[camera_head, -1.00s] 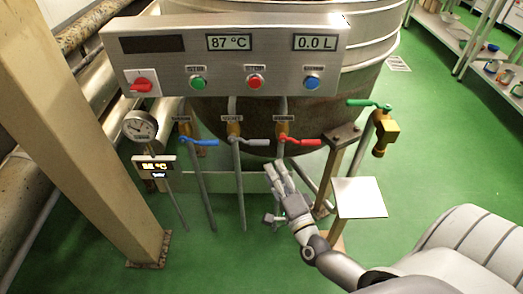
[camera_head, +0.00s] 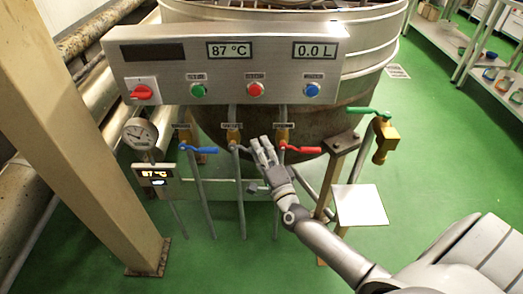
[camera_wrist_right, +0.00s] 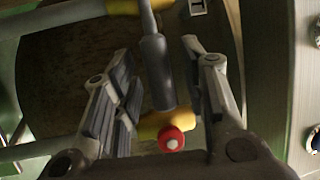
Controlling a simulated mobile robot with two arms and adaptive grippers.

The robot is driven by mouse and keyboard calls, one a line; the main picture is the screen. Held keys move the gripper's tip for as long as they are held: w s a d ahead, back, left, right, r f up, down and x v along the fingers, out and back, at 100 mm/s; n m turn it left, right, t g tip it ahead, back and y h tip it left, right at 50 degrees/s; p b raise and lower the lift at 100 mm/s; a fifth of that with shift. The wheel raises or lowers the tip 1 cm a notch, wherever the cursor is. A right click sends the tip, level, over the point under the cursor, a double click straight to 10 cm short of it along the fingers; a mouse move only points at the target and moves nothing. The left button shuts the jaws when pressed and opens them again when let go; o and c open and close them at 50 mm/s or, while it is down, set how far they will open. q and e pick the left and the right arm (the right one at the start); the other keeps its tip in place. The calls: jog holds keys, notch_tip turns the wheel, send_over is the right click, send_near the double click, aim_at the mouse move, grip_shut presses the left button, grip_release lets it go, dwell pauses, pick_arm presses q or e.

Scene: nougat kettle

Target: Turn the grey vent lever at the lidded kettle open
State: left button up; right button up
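The grey vent lever (camera_head: 239,148) sits on the middle brass valve under the control panel, between a blue lever (camera_head: 199,150) and a red lever (camera_head: 304,150). My right gripper (camera_head: 261,145) is in front of this valve and hides part of the grey lever. In the right wrist view the grey handle (camera_wrist_right: 157,75) lies between the two open fingers of my right gripper (camera_wrist_right: 160,90), with a gap visible on each side. The large metal kettle (camera_head: 368,45) stands behind the panel. My left gripper is not in view.
The panel (camera_head: 225,75) shows 87 °C and 0.0 L. A green lever (camera_head: 365,111) on a brass tap is to the right, above a small white plate (camera_head: 360,205) by a post. A gauge (camera_head: 139,133) and a beam (camera_head: 75,130) stand left. Green floor lies open at right.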

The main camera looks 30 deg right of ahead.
grip_shut()
dwell(0.3)
dwell(0.3)
